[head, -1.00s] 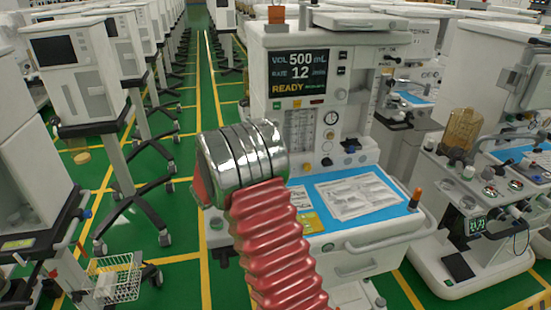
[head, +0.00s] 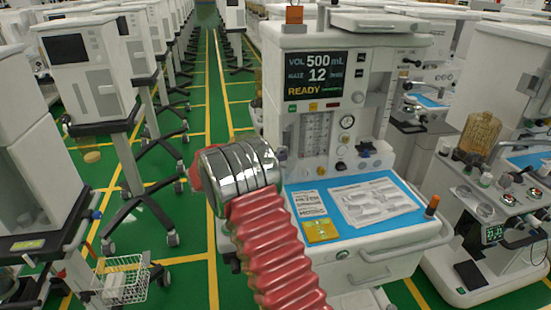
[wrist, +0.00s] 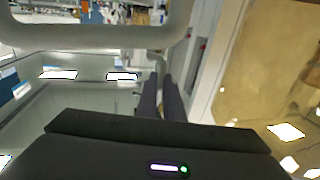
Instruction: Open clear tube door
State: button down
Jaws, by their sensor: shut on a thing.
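The anaesthesia cart (head: 352,60) with the "VOL 500 mL, RATE 12" screen stands ahead of me. Its bank of clear tubes (head: 314,135) is under the screen, left of the round gauge. My red ribbed arm and its chrome wrist rise in front of the cart's left side and hide my gripper in the head view. In the wrist view, my gripper's two dark fingers (wrist: 163,96) are close together on a thin, pale upright piece (wrist: 160,68). This appears to be the clear tube door's handle or edge, but it is too small to be sure.
A blue work surface (head: 403,222) with papers (head: 370,200) and a yellow card (head: 320,230) juts out below the tubes. Another cart (head: 497,225) stands close on the right. Wheeled stands line the left. Green floor (head: 190,265) is open between.

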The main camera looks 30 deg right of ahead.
jog(key=shift+d+r, duration=0.2)
jog(key=shift+d, duration=0.05)
jog(key=c, duration=1.9)
grip_release()
jog(key=shift+f, duration=0.1)
jog(key=shift+a, duration=0.15)
jog(key=a, duration=1.4)
jog(key=shift+w+f, duration=0.15)
jog(key=shift+w, duration=0.2)
jog(key=shift+d, duration=0.1)
